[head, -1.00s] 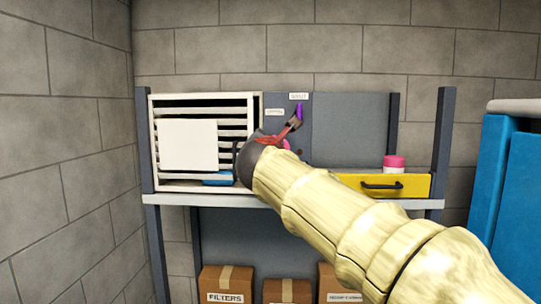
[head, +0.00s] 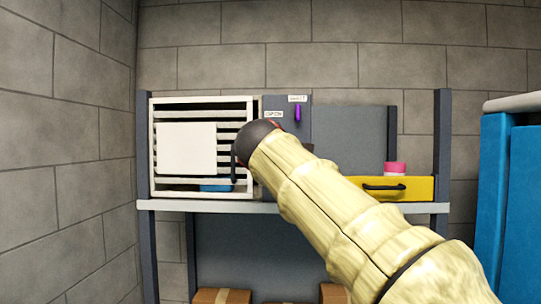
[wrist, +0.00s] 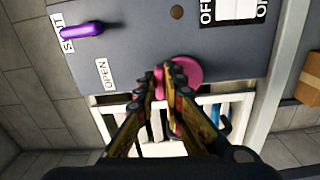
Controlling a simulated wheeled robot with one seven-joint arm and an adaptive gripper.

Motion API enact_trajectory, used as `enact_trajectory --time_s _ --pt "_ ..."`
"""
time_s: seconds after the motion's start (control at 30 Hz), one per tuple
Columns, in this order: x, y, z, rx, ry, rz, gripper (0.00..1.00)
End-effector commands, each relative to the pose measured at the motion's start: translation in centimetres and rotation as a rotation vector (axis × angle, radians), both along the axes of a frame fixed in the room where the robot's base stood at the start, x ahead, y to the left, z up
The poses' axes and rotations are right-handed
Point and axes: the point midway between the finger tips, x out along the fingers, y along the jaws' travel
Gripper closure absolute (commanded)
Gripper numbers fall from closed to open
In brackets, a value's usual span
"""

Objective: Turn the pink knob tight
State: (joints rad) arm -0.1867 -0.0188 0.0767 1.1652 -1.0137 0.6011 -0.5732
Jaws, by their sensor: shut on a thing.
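The pink knob (wrist: 188,72) is a round pink piece on the grey panel (wrist: 145,30) in the wrist view. My gripper (wrist: 167,75) is shut on the knob, with a strip of pink between its orange-and-black fingers. The fingers cover part of the knob. In the head view my arm hides the knob and most of the gripper.
A purple lever (head: 297,113) is on the panel near the shut label. A white louvred box (head: 203,100) stands left of the panel. A yellow drawer (head: 385,195) with a pink-lidded jar (head: 395,168) is at right. Blue panels (head: 508,200) stand far right.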

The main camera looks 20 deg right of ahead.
Motion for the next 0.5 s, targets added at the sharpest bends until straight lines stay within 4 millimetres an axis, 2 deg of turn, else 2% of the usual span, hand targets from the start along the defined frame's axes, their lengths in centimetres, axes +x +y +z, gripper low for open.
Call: enact_trajectory --time_s 0.5 --pt "0.09 0.09 -0.54 0.464 -0.151 0.000 1.00"
